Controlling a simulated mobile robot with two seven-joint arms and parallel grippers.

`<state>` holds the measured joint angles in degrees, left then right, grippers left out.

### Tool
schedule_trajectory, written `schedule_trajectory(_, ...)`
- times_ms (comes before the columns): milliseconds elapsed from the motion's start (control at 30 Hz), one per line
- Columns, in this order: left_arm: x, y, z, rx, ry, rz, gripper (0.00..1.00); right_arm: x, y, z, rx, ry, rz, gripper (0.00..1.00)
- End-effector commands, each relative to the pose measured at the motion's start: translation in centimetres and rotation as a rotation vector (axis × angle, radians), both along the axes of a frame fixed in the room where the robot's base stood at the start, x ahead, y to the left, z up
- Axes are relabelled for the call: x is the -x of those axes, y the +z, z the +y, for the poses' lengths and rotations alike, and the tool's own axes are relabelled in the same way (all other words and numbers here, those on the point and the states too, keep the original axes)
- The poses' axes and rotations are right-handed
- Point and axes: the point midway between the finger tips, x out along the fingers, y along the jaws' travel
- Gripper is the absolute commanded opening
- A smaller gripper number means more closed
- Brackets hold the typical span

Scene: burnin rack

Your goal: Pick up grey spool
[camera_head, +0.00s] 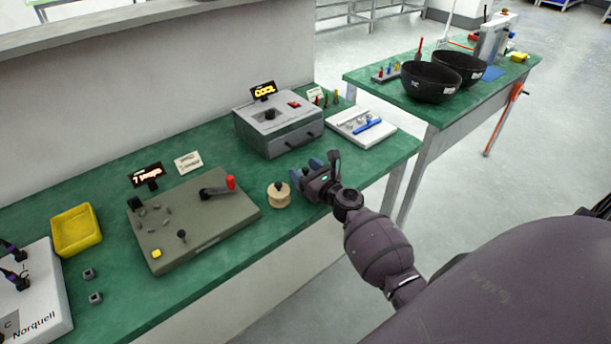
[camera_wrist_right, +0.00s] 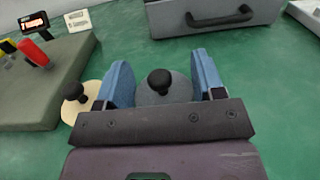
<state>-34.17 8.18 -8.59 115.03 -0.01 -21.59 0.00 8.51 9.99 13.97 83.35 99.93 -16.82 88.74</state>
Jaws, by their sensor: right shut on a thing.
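The grey spool (camera_wrist_right: 165,90) is a round grey body with a black knob on top. In the right wrist view it sits between the two blue fingers of my right gripper (camera_wrist_right: 164,82), which is shut on it. In the head view my right gripper (camera_head: 306,176) is low over the green bench, and the spool is hidden by the fingers. I cannot tell whether the spool touches the bench. My left gripper is not in view.
A cream spool (camera_head: 278,196) with a dark knob stands just left of the gripper; it also shows in the wrist view (camera_wrist_right: 92,98). A grey-green control panel (camera_head: 205,225) lies further left. A grey box (camera_head: 278,128) and a white tray (camera_head: 361,127) stand behind.

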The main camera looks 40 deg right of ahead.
Motion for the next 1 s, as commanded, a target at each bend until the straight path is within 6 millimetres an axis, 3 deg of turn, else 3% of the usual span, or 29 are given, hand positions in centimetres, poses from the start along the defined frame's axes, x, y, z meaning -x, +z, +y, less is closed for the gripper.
schedule_trajectory(267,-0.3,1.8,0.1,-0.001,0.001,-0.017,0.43,-0.1,2.6,0.0,0.004,0.0,-0.006,0.39)
schedule_trajectory(833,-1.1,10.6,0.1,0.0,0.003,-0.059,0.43,0.0,12.9,0.0,0.003,0.0,-0.001,0.39)
schedule_trajectory(1000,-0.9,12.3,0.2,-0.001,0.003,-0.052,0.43,0.0,15.6,0.0,0.002,0.001,0.0,0.39)
